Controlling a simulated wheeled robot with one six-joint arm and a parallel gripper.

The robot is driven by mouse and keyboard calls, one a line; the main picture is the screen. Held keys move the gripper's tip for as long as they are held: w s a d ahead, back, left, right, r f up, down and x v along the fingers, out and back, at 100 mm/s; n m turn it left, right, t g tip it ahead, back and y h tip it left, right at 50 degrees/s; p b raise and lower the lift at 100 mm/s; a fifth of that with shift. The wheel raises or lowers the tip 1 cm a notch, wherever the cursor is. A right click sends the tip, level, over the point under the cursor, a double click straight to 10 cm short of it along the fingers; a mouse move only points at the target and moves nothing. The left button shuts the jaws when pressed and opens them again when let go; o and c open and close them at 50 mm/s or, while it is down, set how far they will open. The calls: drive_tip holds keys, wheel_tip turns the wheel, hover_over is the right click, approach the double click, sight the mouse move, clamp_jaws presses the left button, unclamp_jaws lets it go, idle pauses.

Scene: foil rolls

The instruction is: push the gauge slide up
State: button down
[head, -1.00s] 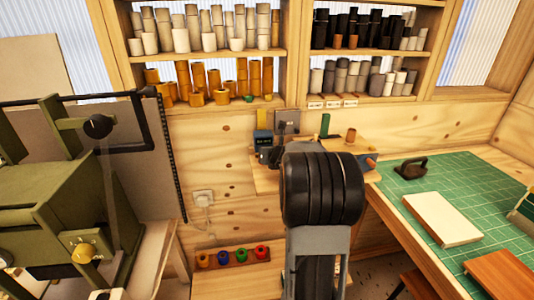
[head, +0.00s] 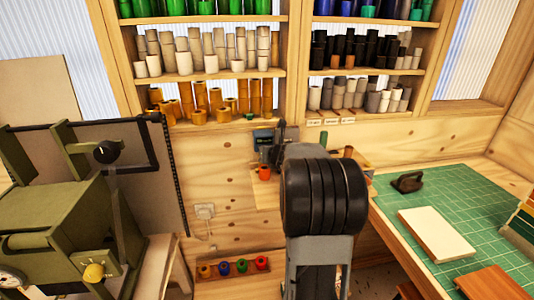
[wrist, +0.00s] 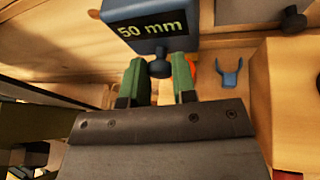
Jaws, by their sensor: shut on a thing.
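The gauge slide is a dark blue block with a "50 mm" display (wrist: 152,28) and a round dark knob (wrist: 160,68) under it, in the wrist view. My gripper (wrist: 160,76) has its green fingers on either side of the knob, shut on it. In the head view, the gauge slide (head: 263,138) shows small against the wooden wall, partly hidden by my arm. My fingers are hidden there or too small to make out clearly.
Shelves of rolls (head: 215,72) are above. A green machine (head: 60,215) stands left, and a bench with a green cutting mat (head: 470,225) right. A blue fork-shaped piece (wrist: 231,72) is right of my fingers.

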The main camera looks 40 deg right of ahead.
drive_tip(key=shift+r, duration=0.3)
drive_tip(key=c, duration=1.2)
unclamp_jaws()
drive_tip(key=v, duration=1.3)
drive_tip(key=shift+s, duration=0.4)
